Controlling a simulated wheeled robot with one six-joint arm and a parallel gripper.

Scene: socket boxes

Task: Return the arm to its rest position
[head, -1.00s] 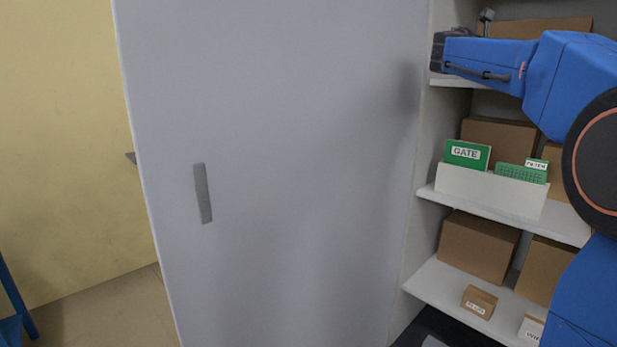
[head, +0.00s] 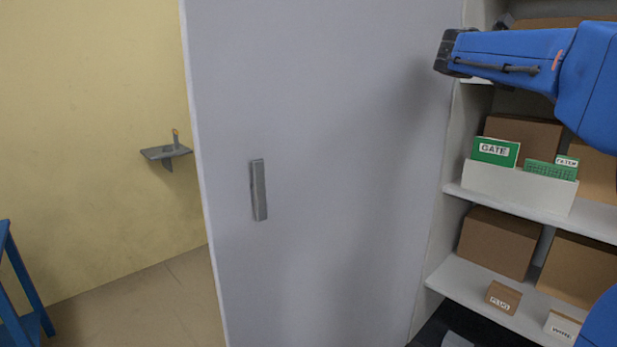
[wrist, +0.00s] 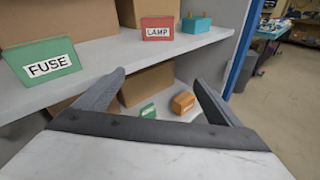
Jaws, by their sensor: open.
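My blue arm (head: 515,50) reaches in from the right in the head view, in front of the cabinet's upper shelves. Its dark wrist end is at the left, and the fingers cannot be made out there. In the wrist view my gripper (wrist: 155,97) has two grey fingers spread wide apart with nothing between them. Beyond them is a shelf with a green FUSE box (wrist: 42,60), a red LAMP box (wrist: 157,28) and a teal block (wrist: 196,27). Below, a green box (wrist: 148,111) and an orange box (wrist: 183,102) show between the fingers.
A grey sliding door (head: 330,200) with a handle (head: 258,190) covers the cabinet's left. A white bin (head: 520,188) holds green GATE cards (head: 495,151). A PLUG box (head: 503,298) sits lower. A wall ledge (head: 165,152) and blue frame (head: 20,290) are at left; floor there is clear.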

